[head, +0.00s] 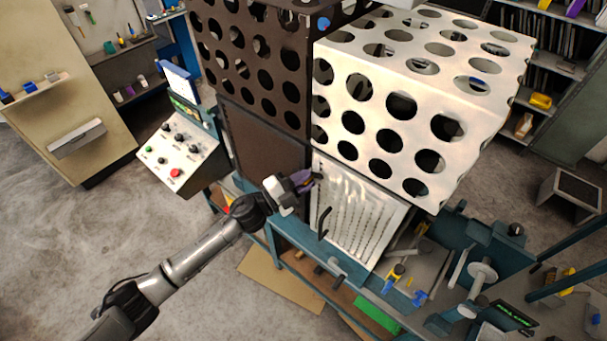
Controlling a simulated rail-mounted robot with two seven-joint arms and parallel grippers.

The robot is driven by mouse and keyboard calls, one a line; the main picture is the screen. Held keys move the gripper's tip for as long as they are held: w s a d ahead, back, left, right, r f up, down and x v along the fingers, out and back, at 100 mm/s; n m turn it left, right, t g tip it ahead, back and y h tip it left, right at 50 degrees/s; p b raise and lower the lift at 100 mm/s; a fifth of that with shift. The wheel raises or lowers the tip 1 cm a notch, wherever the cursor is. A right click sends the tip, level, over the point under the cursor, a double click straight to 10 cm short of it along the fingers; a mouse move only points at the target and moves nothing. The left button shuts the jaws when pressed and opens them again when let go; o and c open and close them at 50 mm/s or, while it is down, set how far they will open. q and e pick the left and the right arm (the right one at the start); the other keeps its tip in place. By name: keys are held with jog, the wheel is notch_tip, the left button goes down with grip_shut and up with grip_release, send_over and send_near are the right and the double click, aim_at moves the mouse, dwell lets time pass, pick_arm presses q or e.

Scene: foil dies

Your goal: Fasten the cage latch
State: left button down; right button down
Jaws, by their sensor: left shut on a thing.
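The cage is a large box with a white perforated side and top (380,110) and dark brown perforated panels (250,60) on its left. A pale, see-through slatted panel (360,210) with a black handle (323,222) sits below the white part. My left gripper (307,181), with purple fingers, is at the upper left edge of this panel, by the dark corner post. It is shut on a small part there, which I take for the cage latch; the fingers mostly hide it, and its position cannot be told. My right gripper is not in view.
A control box (183,150) with a red button stands left of the cage. A teal bench (345,262) runs below, with yellow and blue clamps and a spool (482,272) at right. A grey stool (570,192) stands farther right. The floor at left is clear.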

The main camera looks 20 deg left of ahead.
pick_arm(q)
jog(key=m+g+p, duration=0.1)
jog(key=m+p, duration=0.1)
jog(key=m, duration=0.2)
jog(key=shift+g+p, duration=0.3)
jog(key=shift+f+m+g+y+p, duration=0.2)
jog(key=shift+m+g+y+p, duration=0.1)
jog(key=shift+m+p, duration=0.35)
jog(key=shift+f, duration=0.1)
jog(key=shift+d, duration=0.1)
jog(key=c, duration=1.2)
grip_release()
jog(key=shift+o, duration=0.2)
jog(key=b+v, duration=0.4)
jog(key=v, duration=1)
